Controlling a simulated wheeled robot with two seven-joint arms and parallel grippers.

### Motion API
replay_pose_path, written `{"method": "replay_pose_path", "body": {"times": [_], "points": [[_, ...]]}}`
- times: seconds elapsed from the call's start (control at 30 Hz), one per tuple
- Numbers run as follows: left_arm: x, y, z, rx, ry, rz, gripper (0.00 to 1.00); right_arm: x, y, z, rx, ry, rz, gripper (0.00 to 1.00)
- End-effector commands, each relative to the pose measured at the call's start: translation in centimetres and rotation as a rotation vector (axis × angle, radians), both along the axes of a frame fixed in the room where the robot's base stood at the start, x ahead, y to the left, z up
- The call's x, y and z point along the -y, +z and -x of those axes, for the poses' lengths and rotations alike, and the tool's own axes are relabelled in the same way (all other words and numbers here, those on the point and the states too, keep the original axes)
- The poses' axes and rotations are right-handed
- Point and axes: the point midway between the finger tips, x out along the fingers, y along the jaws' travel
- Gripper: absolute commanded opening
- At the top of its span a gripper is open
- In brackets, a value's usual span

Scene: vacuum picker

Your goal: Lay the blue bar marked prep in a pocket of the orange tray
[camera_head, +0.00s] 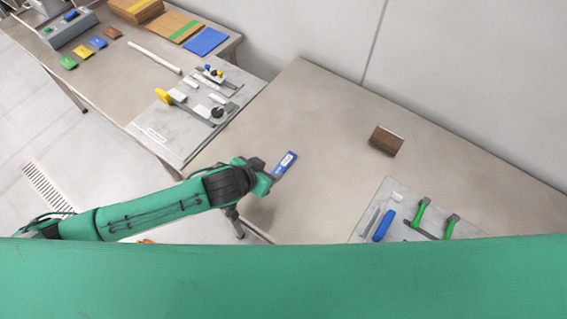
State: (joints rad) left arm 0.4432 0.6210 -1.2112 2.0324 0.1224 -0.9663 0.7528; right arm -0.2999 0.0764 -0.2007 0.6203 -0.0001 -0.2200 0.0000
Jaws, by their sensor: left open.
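A blue bar (287,160) with a white label lies at the left part of the middle table; the print is too small to read. My left gripper (271,175) is at the near end of the bar, with its jaws open. Whether the fingers stand around the bar or only beside it, I cannot tell. My right gripper is not in view. No whole orange tray shows; only a small orange patch (146,241) is visible at the lower left, mostly hidden behind my green body, and I cannot tell what it is.
A brown block (386,140) sits on the right of the middle table (330,100). A grey board (370,213) with green-handled clamps and a blue piece lies at the front right. Another fixture board (165,135) lies on the left table. The middle of the table is clear.

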Motion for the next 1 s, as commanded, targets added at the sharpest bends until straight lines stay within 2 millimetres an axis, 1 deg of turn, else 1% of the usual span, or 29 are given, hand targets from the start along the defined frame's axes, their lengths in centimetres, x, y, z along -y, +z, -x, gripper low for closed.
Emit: {"method": "replay_pose_path", "body": {"times": [0.03, 0.2, 0.47, 0.7, 0.8, 1.0], "points": [[0.5, -0.5, -0.6, 0.000, 0.000, 0.000, 0.55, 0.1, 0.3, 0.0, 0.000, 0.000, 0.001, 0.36], [1.4, -2.2, -1.9, 0.000, 0.000, 0.000, 0.55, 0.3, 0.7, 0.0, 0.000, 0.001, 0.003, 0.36], [1.9, -3.1, -2.6, 0.001, -0.001, 0.000, 0.55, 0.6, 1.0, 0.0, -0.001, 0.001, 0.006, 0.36], [2.9, -5.0, -4.0, 0.002, -0.001, -0.001, 0.55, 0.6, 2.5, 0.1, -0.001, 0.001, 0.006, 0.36], [3.4, -6.0, -4.6, 0.000, -0.001, -0.001, 0.55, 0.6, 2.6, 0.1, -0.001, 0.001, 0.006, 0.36], [3.8, -6.7, -5.1, 0.001, 0.000, 0.001, 0.55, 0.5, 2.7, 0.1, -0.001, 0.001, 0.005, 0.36]]}}
